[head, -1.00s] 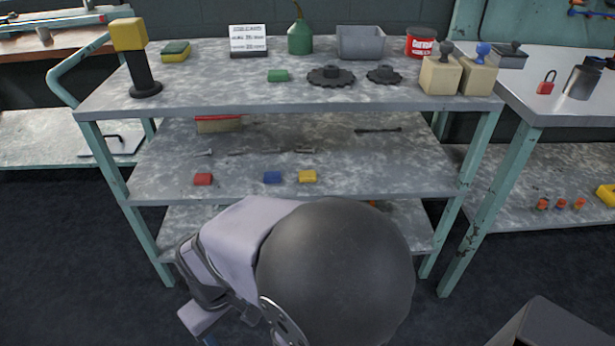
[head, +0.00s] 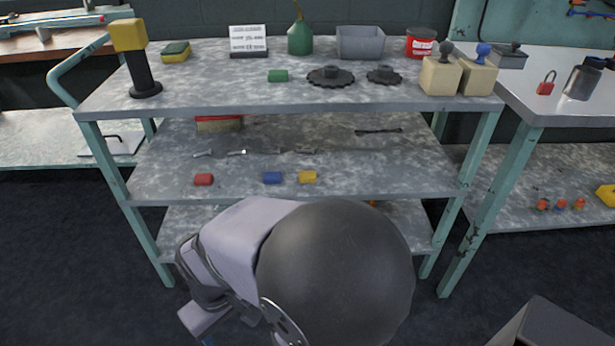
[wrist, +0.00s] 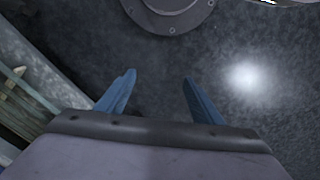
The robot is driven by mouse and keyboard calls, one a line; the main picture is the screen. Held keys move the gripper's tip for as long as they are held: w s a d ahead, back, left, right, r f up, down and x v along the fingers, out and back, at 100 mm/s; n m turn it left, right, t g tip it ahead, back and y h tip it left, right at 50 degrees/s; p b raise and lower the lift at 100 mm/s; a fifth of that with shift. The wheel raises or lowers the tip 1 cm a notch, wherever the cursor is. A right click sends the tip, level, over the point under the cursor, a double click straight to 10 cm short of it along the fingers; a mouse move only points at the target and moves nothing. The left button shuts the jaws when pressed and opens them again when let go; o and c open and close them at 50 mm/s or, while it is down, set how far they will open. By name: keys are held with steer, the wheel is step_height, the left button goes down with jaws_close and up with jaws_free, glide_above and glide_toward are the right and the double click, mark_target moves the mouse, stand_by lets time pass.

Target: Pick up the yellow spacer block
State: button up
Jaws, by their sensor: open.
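The yellow spacer block (head: 307,177) lies on the middle shelf of the cart in the head view, right of a blue block (head: 272,178). A red block (head: 203,180) lies further left on the same shelf. In the wrist view my gripper (wrist: 158,85) is open, with two blue fingers apart and nothing between them. It is over the dark floor, away from the block. In the head view my arm fills the lower middle and the fingers are not clearly seen. The wrist view does not show the yellow block.
The middle shelf (head: 390,178) sits under the cart's top shelf (head: 215,95), which carries gears, a green can and stamps. Small metal tools lie behind the blocks. A teal-legged table (head: 560,115) stands at the right. Dark floor surrounds the cart.

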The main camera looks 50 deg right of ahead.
steer(key=w+d+f+m+t, duration=0.15)
steer(key=w+d+t, duration=0.35)
steer(key=w, duration=0.6)
steer(key=w+d+r+m+t+h, duration=0.1)
steer(key=w+d+r+t+h, duration=0.1)
steer(key=d, duration=0.4)
steer(key=w+d+r+m+t+h, duration=0.1)
steer(key=w+d+r+t+h, duration=0.1)
steer(key=w+d, duration=0.2)
steer(key=w+d+r+m+t+h+b, duration=0.1)
steer(key=w+d+r+t+h, duration=0.1)
steer(key=d, duration=0.8)
steer(key=shift+w+d+r+m+h, duration=0.2)
steer(key=shift+w+r+m+h, duration=0.1)
steer(key=shift+w+r, duration=0.15)
steer(key=m+h+p, duration=0.2)
steer(key=m+h, duration=0.2)
glide_toward(308, 175)
steer(key=w, duration=0.1)
steer(key=shift+g, duration=0.3)
steer(key=shift+b+x, duration=0.9)
steer(key=shift+x, duration=3)
steer(key=shift+s+d+r, duration=0.1)
steer(key=shift+d+r, duration=0.05)
steer(key=c, duration=1.2)
